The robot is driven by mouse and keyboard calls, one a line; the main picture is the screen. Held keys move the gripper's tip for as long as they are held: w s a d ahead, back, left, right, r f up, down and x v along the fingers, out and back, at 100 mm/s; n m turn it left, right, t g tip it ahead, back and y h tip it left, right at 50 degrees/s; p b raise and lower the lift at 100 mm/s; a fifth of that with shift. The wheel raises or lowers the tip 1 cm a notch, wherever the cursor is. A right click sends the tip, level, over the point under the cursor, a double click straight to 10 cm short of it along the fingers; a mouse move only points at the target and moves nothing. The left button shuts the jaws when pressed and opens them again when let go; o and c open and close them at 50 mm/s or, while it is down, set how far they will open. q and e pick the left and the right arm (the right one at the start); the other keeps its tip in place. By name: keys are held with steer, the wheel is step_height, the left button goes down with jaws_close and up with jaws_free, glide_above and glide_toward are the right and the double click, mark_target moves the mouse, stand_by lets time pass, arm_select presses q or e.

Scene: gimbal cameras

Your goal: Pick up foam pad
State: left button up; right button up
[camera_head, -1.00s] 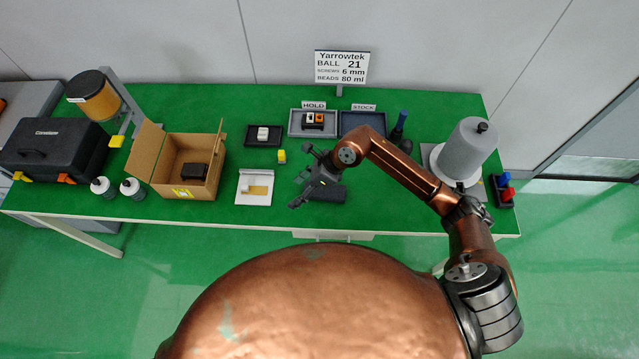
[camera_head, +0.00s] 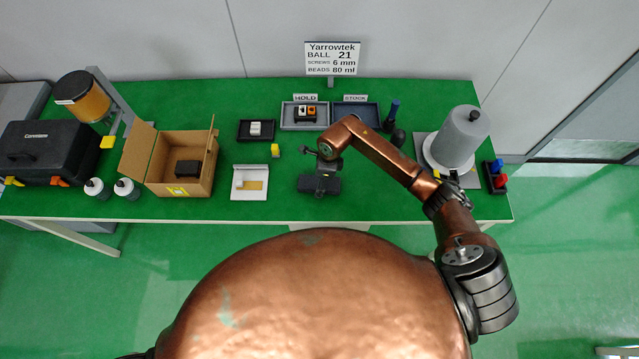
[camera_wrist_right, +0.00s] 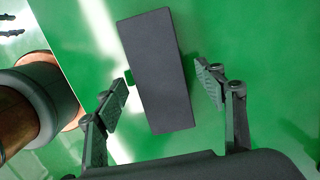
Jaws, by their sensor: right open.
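The foam pad, a dark grey rectangular block (camera_wrist_right: 158,65), lies on the green table in the right wrist view. In the head view it (camera_head: 334,186) shows at the table's front middle, partly covered by my right gripper (camera_head: 320,180). In the right wrist view my right gripper (camera_wrist_right: 163,92) is open, with one finger on each side of the block's near part. Gaps of green show between the block and both fingers. How high the fingers are above the table is hard to tell. My left gripper is not in view.
A white holder with a tan patch (camera_head: 238,190) and a yellow block (camera_head: 275,150) are left of the pad. An open cardboard box (camera_head: 200,187) stands farther left. Behind are the HOLD tray (camera_head: 286,116) and STOCK tray (camera_head: 346,109). A grey cylinder (camera_head: 458,140) stands right.

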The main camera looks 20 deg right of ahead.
steer(key=shift+c, duration=0.4)
steer(key=c, duration=1.1)
